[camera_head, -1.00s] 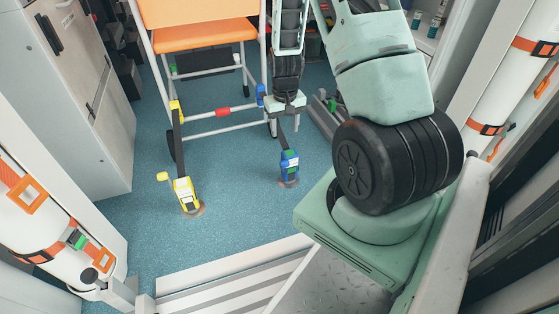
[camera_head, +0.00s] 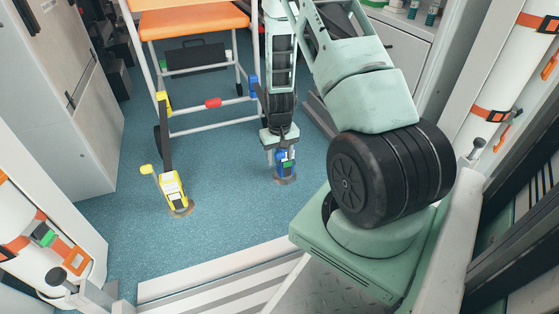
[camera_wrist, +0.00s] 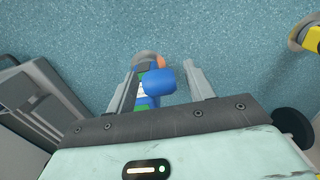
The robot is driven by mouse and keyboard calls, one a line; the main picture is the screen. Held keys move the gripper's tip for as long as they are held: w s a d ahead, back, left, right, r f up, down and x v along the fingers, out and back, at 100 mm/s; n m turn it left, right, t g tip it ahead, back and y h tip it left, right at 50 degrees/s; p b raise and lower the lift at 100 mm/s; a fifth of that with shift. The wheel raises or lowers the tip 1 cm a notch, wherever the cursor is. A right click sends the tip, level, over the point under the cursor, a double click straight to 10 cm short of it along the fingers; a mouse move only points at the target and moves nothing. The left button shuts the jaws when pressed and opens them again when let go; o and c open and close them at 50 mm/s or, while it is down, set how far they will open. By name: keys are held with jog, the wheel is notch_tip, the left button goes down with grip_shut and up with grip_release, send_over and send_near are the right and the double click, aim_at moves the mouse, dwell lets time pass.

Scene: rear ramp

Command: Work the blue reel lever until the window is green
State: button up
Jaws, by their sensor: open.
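The blue reel (camera_head: 284,170) stands on the floor below my gripper (camera_head: 283,156). A green patch (camera_head: 289,166) shows on its body; whether this is the window is too small to tell. In the wrist view, the rounded blue lever end (camera_wrist: 158,82) lies between the two spread fingers of my gripper (camera_wrist: 160,70). The gripper is open, and a gap shows on the right of the lever. The left finger overlaps part of the reel body. My gripper hides the upper part of the reel in the head view.
A yellow reel (camera_head: 173,188) stands to the left, and its strap rises to an orange-topped chair (camera_head: 190,24) with a white frame. A grey rail (camera_wrist: 30,95) lies to the left in the wrist view. Blue floor (camera_head: 225,225) in front is clear.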

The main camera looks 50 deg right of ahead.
jog(key=shift+f, duration=0.25)
grip_shut()
jog(key=w+d+r+g+y+p, duration=0.2)
jog(key=w+p, duration=0.3)
jog(key=p, duration=0.6)
jog(key=shift+w+d+r+g, duration=0.15)
jog(key=shift+w+d+g, duration=0.1)
jog(key=shift+d+g, duration=0.45)
jog(key=shift+a, duration=0.1)
